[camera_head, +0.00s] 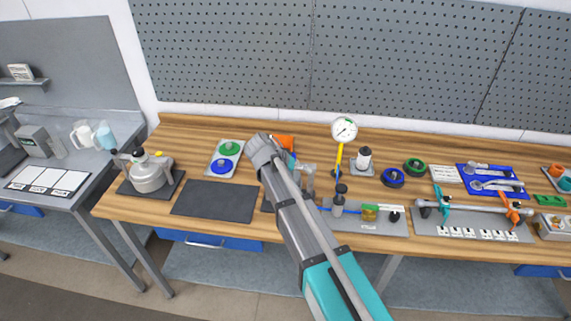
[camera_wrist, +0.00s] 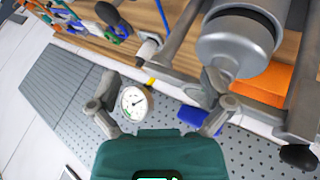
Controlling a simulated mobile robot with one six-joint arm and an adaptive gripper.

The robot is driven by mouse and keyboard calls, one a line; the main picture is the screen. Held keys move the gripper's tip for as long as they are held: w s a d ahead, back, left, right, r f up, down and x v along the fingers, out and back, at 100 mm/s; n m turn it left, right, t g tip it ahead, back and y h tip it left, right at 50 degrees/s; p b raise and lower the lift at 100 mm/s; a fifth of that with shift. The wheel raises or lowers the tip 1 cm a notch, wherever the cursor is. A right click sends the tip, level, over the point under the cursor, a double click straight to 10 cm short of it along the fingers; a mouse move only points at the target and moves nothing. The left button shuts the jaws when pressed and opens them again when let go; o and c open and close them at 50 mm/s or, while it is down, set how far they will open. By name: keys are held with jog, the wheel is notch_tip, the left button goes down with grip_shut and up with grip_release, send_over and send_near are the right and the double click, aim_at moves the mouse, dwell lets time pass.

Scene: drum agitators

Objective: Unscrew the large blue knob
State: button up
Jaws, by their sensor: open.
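In the head view a round blue knob (camera_head: 221,166) sits on a light plate (camera_head: 212,174) left of my arm, with a green knob (camera_head: 230,148) behind it. Another blue knob-like ring (camera_head: 392,177) lies right of the gauge; I cannot tell which is the large one. My gripper (camera_wrist: 159,82) is open in the wrist view, with nothing held between its fingers. A gauge shows beyond them. In the head view the fingers are hidden behind my arm, whose end is right of the plate.
A white gauge (camera_head: 344,129) stands upright on the wooden bench (camera_head: 200,132). A grey cylinder (camera_wrist: 238,42) is close in the wrist view, with an orange block (camera_wrist: 266,85) beside it. A metal vessel (camera_head: 149,175) stands left. A dark mat (camera_head: 214,201) is bare.

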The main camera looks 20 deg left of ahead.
jog(key=s+d+f+g+y+b, duration=0.1)
jog(key=s+d+f+g+y, duration=0.1)
jog(key=d, duration=1.1)
jog(key=s+d+f+g+y+b, duration=0.1)
jog(key=s+d+f, duration=0.3)
jog(key=d, duration=1)
jog(key=s+d+f+m+g+y+b, duration=0.1)
jog(key=s+d+f+g+y+b, duration=0.1)
jog(key=d, duration=1.1)
jog(key=s+f+b, duration=0.1)
jog(key=s, duration=0.1)
jog(key=shift+s+d+f+g+y, duration=0.3)
jog(key=shift+s+f+g, duration=0.1)
jog(key=shift+c, duration=0.3)
